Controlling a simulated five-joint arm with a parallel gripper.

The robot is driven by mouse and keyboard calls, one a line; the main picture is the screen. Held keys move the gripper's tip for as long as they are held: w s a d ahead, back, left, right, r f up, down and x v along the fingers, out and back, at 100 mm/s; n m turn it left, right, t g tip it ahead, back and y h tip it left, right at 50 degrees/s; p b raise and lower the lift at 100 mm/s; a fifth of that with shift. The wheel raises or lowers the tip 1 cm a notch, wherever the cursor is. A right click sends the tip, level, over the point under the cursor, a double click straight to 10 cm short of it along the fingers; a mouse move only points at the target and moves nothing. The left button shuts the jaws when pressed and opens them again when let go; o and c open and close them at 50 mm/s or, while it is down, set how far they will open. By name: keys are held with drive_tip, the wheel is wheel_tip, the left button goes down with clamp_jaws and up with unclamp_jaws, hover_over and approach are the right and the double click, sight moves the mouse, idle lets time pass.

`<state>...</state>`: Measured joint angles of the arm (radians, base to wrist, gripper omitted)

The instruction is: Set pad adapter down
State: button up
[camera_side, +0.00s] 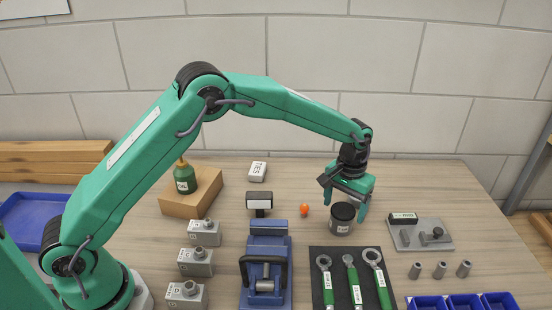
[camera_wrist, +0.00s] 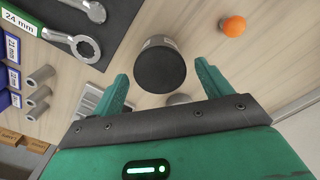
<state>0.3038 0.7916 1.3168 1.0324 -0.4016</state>
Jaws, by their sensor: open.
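A short dark cylinder with a pale label band (camera_side: 342,217) appears to stand upright on the wooden table. No thing is marked as the pad adapter, so I cannot tell if this is it. My gripper (camera_side: 347,202) is open just above and around the cylinder's upper part. In the wrist view, the cylinder's black round top (camera_wrist: 160,69) shows just beyond the gap between my open fingertips (camera_wrist: 163,84). I see no clear contact between fingers and cylinder.
A black mat (camera_side: 337,290) with green-handled wrenches is in front. A grey plate (camera_side: 432,243) with black parts lies right, near several grey sleeves (camera_side: 441,269). A blue vise (camera_side: 267,243) stands left.

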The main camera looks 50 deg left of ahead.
sight(341, 209)
wheel_tip(341, 209, up, 8)
drive_tip(key=shift+r, duration=0.15)
idle(0.3)
drive_tip(key=shift+r, duration=0.15)
idle(0.4)
drive_tip(key=s+a+r+t, duration=0.3)
drive_tip(key=s+a+r, duration=0.8)
drive_tip(key=s+r, duration=0.25)
drive_tip(key=s+a+f+t, duration=0.1)
drive_tip(key=s+a, duration=0.2)
drive_tip(key=s, duration=0.6)
drive_tip(key=s+a+f+m+t, duration=0.1)
drive_tip(key=s+a+f, duration=0.1)
drive_tip(key=s, duration=0.7)
drive_tip(key=shift+s+a+t, duration=0.2)
drive_tip(key=shift+a+t, duration=0.1)
drive_tip(key=shift+a, duration=0.2)
